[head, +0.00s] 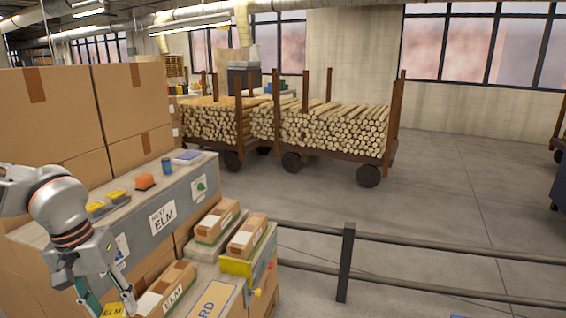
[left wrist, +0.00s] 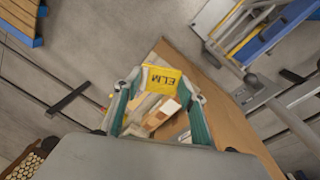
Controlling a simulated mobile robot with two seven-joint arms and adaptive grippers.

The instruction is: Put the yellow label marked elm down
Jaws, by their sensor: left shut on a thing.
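The yellow label marked ELM (left wrist: 165,81) is held between the fingertips of my left gripper (left wrist: 161,92), with its lettering upside down in the left wrist view. In the head view my left gripper (head: 105,303) is at the bottom left, shut on the label (head: 113,310), whose lower part is cut off by the picture edge. The label is beside a cardboard box marked ELM (head: 172,297). My right gripper is not in either view.
Small boxes (head: 217,222) stand below. A dark railing (head: 345,262) runs right; open floor lies beyond.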

